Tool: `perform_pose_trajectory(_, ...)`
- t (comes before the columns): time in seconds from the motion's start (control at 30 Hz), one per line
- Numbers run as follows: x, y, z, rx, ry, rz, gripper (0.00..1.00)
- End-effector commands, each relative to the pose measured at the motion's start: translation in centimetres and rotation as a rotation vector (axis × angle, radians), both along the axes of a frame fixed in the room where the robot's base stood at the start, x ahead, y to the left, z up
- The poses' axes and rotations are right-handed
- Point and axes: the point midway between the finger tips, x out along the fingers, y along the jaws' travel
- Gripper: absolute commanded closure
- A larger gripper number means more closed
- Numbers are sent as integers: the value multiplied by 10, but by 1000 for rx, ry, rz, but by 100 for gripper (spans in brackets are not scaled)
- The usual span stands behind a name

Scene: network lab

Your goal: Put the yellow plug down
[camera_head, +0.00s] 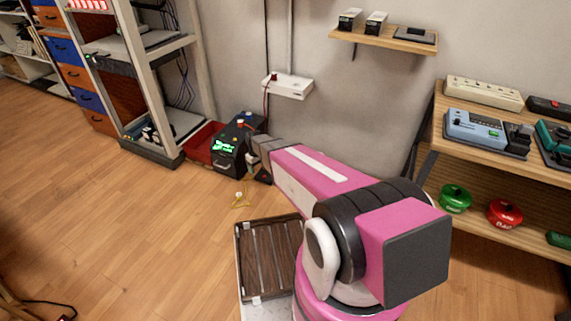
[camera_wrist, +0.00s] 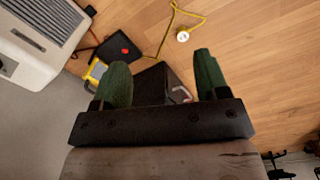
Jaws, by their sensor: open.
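The yellow plug (camera_head: 238,195) lies on the wood floor in front of the black box, with its yellow cord around it. In the wrist view the plug (camera_wrist: 183,36) shows a pale round face, and its cord runs up and to the left. My gripper (camera_wrist: 162,80) is open and empty, its two green fingertips wide apart. The plug is beyond the fingertips and apart from them. In the head view my gripper is at the far end of my arm beside the black box, and its fingers are mostly hidden.
The black box (camera_head: 238,143) with a green display stands on the floor by the wall, close to my gripper. A white wall box (camera_head: 288,86) hangs above it. A shelf rack (camera_head: 160,75) stands left, a wooden shelf unit (camera_head: 510,150) right.

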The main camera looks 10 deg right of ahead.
Motion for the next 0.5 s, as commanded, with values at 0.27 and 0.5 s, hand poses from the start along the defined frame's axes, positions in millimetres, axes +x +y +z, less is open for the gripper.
perform_pose_trajectory(0.27, -145, -80, 148, 2, -5, -317, 32)
perform_pose_trajectory(0.5, -216, -110, 206, 3, -4, -489, 32)
